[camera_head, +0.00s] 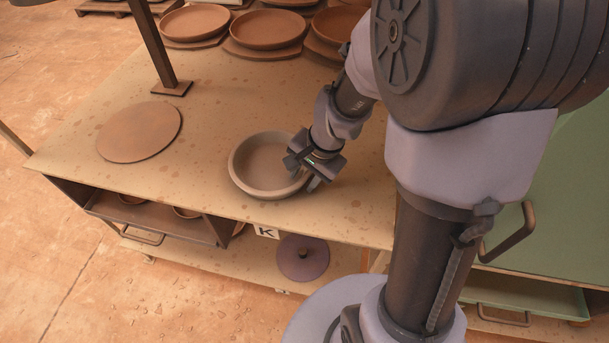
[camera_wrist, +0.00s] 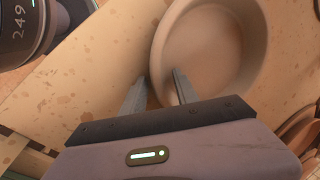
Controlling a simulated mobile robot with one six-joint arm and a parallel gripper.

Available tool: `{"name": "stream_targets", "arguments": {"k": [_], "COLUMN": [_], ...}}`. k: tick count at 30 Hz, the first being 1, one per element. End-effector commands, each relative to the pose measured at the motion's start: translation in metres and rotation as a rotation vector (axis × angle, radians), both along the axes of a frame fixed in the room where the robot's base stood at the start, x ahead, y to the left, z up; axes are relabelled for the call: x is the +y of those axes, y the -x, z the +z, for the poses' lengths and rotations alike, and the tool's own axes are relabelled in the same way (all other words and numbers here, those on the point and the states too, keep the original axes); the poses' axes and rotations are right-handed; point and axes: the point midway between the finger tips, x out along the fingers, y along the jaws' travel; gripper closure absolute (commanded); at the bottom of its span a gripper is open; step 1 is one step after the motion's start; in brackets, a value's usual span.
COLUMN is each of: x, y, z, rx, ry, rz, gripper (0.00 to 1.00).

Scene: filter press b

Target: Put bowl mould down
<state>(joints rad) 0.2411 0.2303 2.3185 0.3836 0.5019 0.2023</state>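The bowl mould (camera_head: 247,175) is a round, shallow, beige-grey bowl with a thick rim. It stands upright on the tan tabletop (camera_head: 215,95), near the front edge, and looks to rest on it. My gripper (camera_head: 303,172) is at the bowl's right side in the head view. In the wrist view my gripper (camera_wrist: 158,76) straddles the rim of the bowl (camera_wrist: 215,50), with one finger inside and the other outside. The fingers stand wider apart than the rim is thick, so the gripper looks open. The fingertips' contact with the wall is hard to see.
A flat brown round board (camera_head: 140,132) lies left of the bowl. Several reddish dishes (camera_head: 267,29) on boards stand at the back. A dark post (camera_head: 155,45) rises from the table. A lower shelf holds a purple-brown disc with a knob (camera_head: 303,258). A green cabinet (camera_head: 560,190) stands right.

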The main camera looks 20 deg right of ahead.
Motion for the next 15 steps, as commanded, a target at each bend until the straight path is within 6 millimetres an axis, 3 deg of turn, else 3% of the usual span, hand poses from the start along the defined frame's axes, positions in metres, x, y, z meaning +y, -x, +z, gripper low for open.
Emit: {"name": "stream_targets", "arguments": {"k": [6,11,14,15], "x": [-0.007,-0.011,-0.005,0.002], "y": [0.009,0.017,0.021,0.025], "z": [0.049,0.072,0.087,0.101], "rx": [-0.004,-0.002,-0.021,-0.045], "ry": [0.001,0.0,0.009,0.019], "rz": [-0.002,-0.001,0.029,0.066], "gripper": [0.64,0.64,0.64,0.64]}}
